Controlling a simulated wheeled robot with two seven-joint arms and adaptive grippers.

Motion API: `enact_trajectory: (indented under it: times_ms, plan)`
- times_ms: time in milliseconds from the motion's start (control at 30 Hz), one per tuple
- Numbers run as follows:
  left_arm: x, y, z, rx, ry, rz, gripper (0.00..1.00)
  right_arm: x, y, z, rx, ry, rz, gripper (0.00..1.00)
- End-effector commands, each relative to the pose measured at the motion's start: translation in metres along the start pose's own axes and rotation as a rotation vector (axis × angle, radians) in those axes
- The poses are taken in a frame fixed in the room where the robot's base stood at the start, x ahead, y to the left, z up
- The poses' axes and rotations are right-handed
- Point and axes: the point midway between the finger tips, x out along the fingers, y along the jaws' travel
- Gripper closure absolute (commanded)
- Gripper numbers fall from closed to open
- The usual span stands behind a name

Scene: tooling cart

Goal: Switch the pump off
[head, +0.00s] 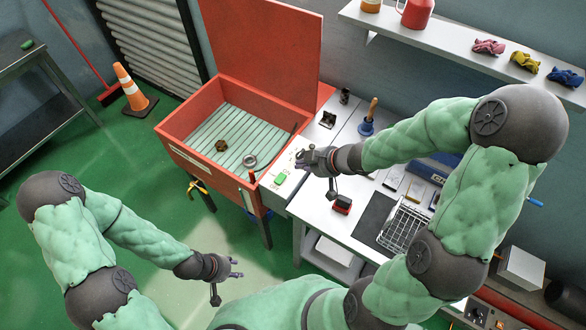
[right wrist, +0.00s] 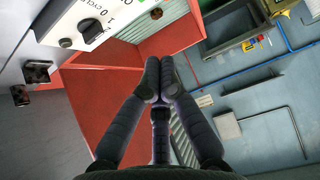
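The red parts washer (head: 185,112) stands at the upper middle with its lid raised. In the right wrist view, a white control panel (right wrist: 60,20) with printed markings, including "CYCLE", carries a black switch (right wrist: 92,32) and a dark round knob (right wrist: 65,43). I cannot read the switch's position. My right gripper (head: 303,161) is over the washer's right edge, near a small white box with a green patch (head: 281,178). In the wrist view its fingertips (right wrist: 160,78) are together and hold nothing, apart from the panel. My left gripper (head: 238,268) looks open and empty, low in front of the washer.
A brown nut (head: 221,145) and a metal ring (head: 249,160) lie in the washer. A traffic cone (head: 130,88) stands at left on open green floor.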

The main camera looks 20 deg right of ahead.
Motion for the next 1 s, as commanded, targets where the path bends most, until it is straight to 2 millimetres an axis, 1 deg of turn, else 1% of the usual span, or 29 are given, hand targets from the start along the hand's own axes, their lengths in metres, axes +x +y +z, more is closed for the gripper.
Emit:
enact_trajectory:
  times_ms: [33,200,633,800,1000]
  plan:
    - [0.006,-0.002,0.0,0.0,0.0,0.0,0.6,0.007,-0.001,0.002,-0.002,-0.001,-0.002,1.0]
    - [0.022,-0.008,-0.001,0.0,0.0,0.0,0.6,0.033,-0.001,0.004,-0.001,-0.001,-0.003,1.0]
    - [0.064,-0.023,-0.002,0.0,0.0,0.0,0.6,0.102,-0.001,0.004,-0.001,0.0,-0.003,1.0]
    - [0.077,-0.028,-0.003,0.0,0.0,0.0,0.6,0.113,-0.001,0.019,0.001,-0.001,-0.001,1.0]
    - [0.086,-0.03,-0.003,0.0,0.0,0.0,0.6,0.121,0.0,0.027,0.0,0.0,0.0,1.0]
